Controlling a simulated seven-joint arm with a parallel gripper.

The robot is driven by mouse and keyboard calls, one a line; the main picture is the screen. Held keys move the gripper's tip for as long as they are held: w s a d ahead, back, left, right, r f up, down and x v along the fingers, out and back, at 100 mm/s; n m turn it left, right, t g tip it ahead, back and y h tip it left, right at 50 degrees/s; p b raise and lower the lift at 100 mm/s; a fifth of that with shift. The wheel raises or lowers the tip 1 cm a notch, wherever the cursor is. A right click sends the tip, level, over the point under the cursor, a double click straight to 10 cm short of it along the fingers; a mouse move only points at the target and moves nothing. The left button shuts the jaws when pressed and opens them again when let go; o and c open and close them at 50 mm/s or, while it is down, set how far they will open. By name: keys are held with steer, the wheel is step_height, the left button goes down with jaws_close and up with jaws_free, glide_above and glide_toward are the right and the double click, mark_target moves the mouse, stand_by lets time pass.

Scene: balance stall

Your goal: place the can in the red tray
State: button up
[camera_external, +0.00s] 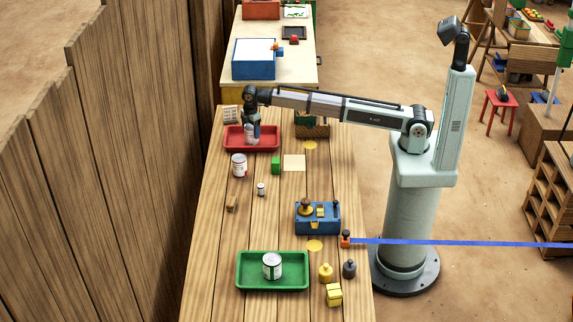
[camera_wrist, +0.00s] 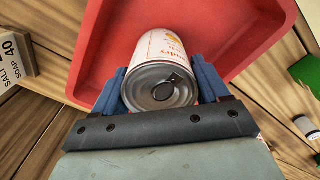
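The red tray (camera_external: 237,138) lies near the far left end of the wooden table. It also fills much of the wrist view (camera_wrist: 215,25). Another white-and-red can (camera_external: 239,165) stands on the table just in front of the tray.
A green tray (camera_external: 245,284) at the near end holds another can (camera_external: 272,266). A green block (camera_external: 275,166) and small jar (camera_external: 261,189) stand near the red tray. A blue box (camera_external: 318,222) stands mid-table. A label card (camera_wrist: 14,55) sits left of the tray.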

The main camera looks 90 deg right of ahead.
steer(key=o, duration=0.4)
steer(key=shift+r, duration=0.1)
step_height(320, 180, up, 12)
stand_by(0.6)
steer(key=shift+r, duration=0.1)
